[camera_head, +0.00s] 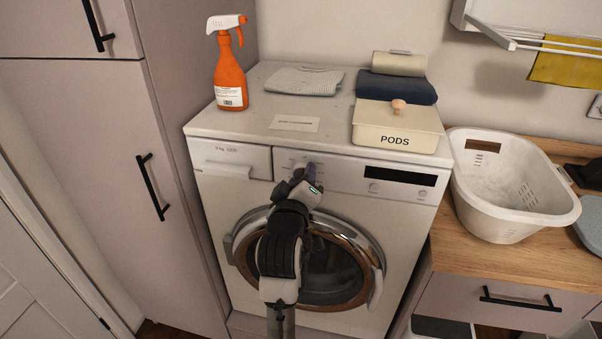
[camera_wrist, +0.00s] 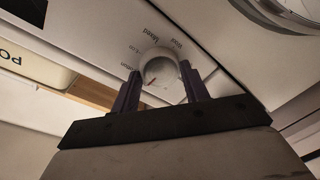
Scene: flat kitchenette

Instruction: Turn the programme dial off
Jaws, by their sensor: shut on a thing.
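The programme dial (camera_wrist: 160,72) is a round pale knob with a red mark on the washing machine's front panel, with printed words around it, among them "Mixed" and "Wool". My gripper (camera_wrist: 159,88) has its two dark fingers on either side of the dial, shut on it. In the head view my gripper (camera_head: 308,176) reaches the panel of the white washing machine (camera_head: 220,205) and hides the dial. The red mark points toward the lower left in the wrist view.
The machine's round door (camera_head: 372,262) is behind my arm. On top are an orange spray bottle (camera_head: 229,75), folded cloths (camera_head: 303,80) and a PODS box (camera_head: 398,122). A white basket (camera_head: 512,190) stands on the wooden counter (camera_head: 470,262) to the right. A tall cupboard (camera_head: 125,180) is at left.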

